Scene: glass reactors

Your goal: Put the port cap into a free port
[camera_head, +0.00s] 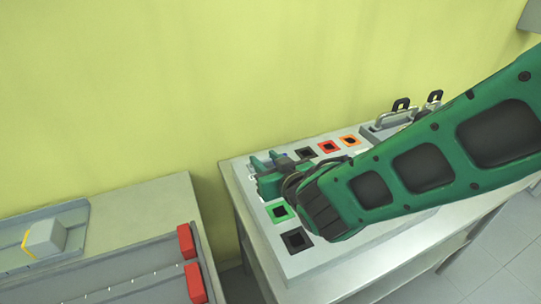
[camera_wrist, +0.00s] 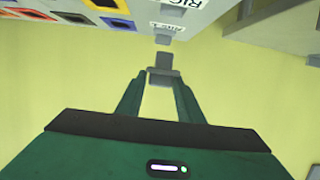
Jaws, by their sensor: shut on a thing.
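My gripper (camera_wrist: 163,82) is shut on a small grey piece, which I take to be the port cap (camera_wrist: 164,62), between its fingertips in the wrist view. In the head view my green gripper (camera_head: 267,164) is over the far left part of a light grey panel (camera_head: 300,262); the held piece cannot be made out there. Square ports show on the panel: black (camera_head: 304,153), red (camera_head: 327,147), orange (camera_head: 348,141), green (camera_head: 280,212) and another black one (camera_head: 296,240). My arm hides the panel's middle. Coloured port frames (camera_wrist: 105,7) also show at the wrist view's top left.
A lower bench (camera_head: 120,215) at left carries a grey block (camera_head: 45,238) and red end pieces (camera_head: 186,242) on rails. Metal handles (camera_head: 398,112) stand at the panel's far right. A yellow wall (camera_head: 150,90) is close behind. A gap separates bench and panel table.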

